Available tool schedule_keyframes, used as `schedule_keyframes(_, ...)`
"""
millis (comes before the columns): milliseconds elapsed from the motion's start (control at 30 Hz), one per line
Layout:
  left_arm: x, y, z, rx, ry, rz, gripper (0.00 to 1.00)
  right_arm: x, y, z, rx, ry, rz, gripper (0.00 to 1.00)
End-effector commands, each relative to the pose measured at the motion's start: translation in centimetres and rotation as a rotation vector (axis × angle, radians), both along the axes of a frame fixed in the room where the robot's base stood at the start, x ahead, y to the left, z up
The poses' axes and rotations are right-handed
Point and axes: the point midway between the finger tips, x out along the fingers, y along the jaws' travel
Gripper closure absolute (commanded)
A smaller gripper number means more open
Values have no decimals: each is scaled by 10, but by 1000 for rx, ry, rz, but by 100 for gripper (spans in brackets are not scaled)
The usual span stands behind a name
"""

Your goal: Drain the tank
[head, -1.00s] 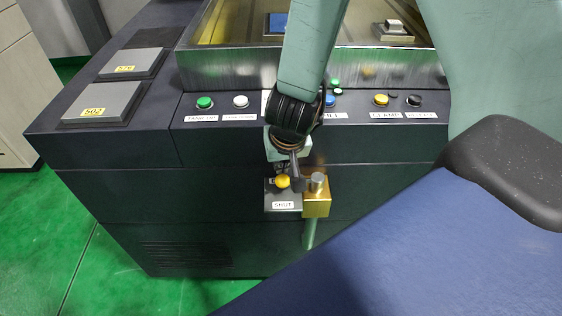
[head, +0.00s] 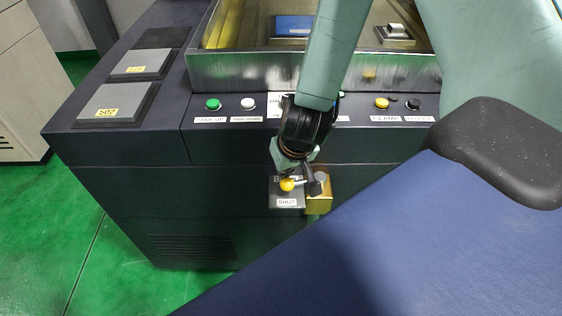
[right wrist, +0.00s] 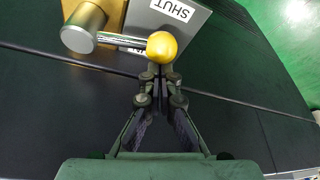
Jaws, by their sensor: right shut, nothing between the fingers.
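The drain valve is on the front of the dark machine. It has a brass block (head: 318,204), a metal lever (right wrist: 118,41) and a yellow ball knob (head: 287,184), over a grey plate reading SHUT (head: 286,202). In the right wrist view the lever reaches sideways from its round pivot (right wrist: 84,28) to the yellow ball (right wrist: 162,47). My right gripper (head: 309,184) is shut and empty beside the knob; its fingertips (right wrist: 159,76) lie close by the ball. I cannot tell whether they touch. The metal-walled tank (head: 235,72) is above. My left gripper is out of view.
A row of buttons, including green (head: 213,104), white (head: 248,103) and yellow (head: 382,103), runs along the panel above the valve. My right arm hides its middle. Grey pads (head: 117,103) lie at left. Green floor (head: 110,255) is clear at lower left.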

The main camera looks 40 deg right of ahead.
Motion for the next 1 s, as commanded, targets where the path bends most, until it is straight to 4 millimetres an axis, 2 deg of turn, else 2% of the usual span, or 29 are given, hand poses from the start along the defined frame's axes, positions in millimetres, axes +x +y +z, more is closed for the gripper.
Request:
schedule_keyframes(33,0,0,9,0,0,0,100,-5,-1,3,5,7,23,100)
schedule_keyframes(1000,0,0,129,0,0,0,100,-74,-1,4,3,4,908,100)
